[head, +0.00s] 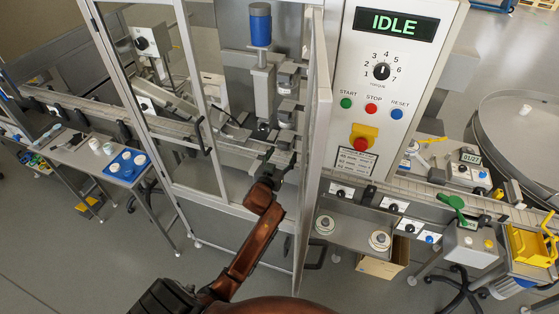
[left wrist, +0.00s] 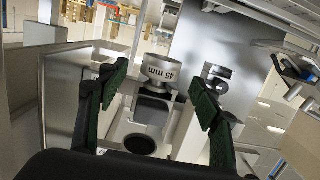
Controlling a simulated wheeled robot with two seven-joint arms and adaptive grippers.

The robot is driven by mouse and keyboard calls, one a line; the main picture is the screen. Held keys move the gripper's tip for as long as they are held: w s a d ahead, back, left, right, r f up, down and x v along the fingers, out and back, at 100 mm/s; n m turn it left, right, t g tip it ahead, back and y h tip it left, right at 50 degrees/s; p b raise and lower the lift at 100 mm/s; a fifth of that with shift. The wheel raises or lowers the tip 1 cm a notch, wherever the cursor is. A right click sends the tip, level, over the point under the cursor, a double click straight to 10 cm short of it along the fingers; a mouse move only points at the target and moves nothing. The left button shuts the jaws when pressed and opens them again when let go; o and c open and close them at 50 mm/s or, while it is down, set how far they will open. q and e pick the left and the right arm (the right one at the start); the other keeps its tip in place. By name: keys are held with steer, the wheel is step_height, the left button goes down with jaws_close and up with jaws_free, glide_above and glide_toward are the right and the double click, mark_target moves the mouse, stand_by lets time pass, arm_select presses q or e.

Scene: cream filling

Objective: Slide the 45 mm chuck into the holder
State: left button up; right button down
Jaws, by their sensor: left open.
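The 45 mm chuck (left wrist: 162,69) is a silver cylinder with a dark label, seen in the left wrist view between and beyond the fingers. My left gripper (left wrist: 166,92) is open, with one dark green-padded finger on each side of the chuck's line and a visible gap to it. In the head view my left gripper (head: 277,160) reaches into the open cabinet, below the metal spindle column (head: 263,90). A grey forked bracket (left wrist: 216,73) stands to the right of the chuck; I cannot tell whether it is the holder. My right gripper does not show.
The open cabinet door (head: 317,120) stands close to the right of my left arm. The control panel (head: 385,85) reads IDLE. Two silver round parts (head: 325,224) (head: 380,240) sit on a shelf (head: 352,236) at the right.

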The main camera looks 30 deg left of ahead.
mark_target(284, 152)
arm_select(q)
steer(key=shift+x, duration=1.6)
steer(key=shift+c, duration=0.6)
steer(key=c, duration=1.1)
steer(key=shift+r+p, duration=0.1)
steer(key=shift+p, duration=0.25)
